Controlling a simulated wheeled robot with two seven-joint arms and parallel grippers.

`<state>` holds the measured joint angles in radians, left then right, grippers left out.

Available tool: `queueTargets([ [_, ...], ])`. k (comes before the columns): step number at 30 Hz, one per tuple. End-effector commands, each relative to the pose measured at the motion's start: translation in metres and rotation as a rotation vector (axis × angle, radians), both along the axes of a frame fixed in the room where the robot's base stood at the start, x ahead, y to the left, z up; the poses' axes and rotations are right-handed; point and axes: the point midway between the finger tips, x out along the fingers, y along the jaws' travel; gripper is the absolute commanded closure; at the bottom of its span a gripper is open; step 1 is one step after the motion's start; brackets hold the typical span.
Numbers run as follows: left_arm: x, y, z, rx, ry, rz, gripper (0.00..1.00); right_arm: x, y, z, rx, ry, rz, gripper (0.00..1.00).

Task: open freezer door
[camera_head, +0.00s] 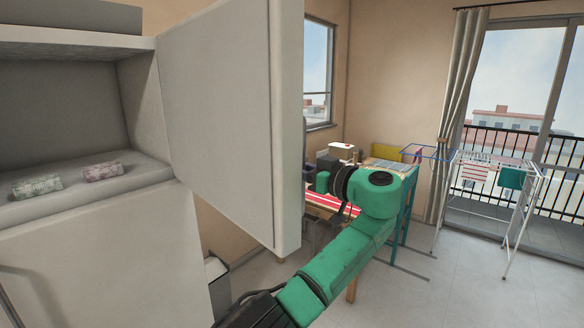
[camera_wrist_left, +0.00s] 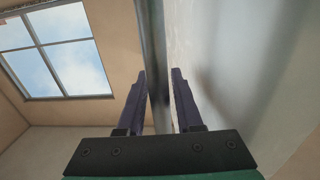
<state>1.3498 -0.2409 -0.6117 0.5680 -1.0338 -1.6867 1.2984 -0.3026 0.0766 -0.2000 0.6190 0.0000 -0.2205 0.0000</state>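The freezer door (camera_head: 222,110) stands swung wide open in the head view, its pale inner side facing me. The open freezer compartment (camera_head: 70,100) shows at the left, with two frosty packets, one greenish (camera_head: 37,187) and one pinkish (camera_head: 102,171), on its floor. In the left wrist view, my left gripper (camera_wrist_left: 158,80) has its two dark fingers on either side of a long grey bar (camera_wrist_left: 153,35) beside a pale surface (camera_wrist_left: 235,70). The fingers stand apart, with narrow gaps to the bar. In the head view neither gripper's fingers show. A green arm of mine reaches behind the door.
The closed lower fridge door (camera_head: 110,260) is below the freezer. A table with a red-striped cloth (camera_head: 335,203) stands behind the door, and a drying rack (camera_head: 500,165) is by the balcony window. Floor (camera_head: 470,275) at the right is clear.

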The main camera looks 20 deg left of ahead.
Motion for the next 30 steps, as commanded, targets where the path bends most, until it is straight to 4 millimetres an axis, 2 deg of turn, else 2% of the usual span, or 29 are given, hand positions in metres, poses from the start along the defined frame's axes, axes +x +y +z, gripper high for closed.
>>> queueTargets([
  [8, -0.003, -0.008, -0.001, 0.001, -0.003, -0.002, 0.66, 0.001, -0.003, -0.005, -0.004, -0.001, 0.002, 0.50],
  [17, -0.027, -0.059, -0.002, 0.001, -0.002, -0.004, 0.66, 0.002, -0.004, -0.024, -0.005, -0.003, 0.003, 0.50],
  [21, -0.039, -0.085, 0.005, 0.004, -0.003, 0.000, 0.66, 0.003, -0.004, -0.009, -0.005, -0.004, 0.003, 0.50],
  [24, -0.043, -0.096, 0.008, 0.001, -0.005, -0.003, 0.66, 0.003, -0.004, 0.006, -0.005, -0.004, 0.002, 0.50],
  [30, -0.049, -0.107, 0.002, 0.001, 0.000, 0.001, 0.66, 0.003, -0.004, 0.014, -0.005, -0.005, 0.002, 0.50],
])
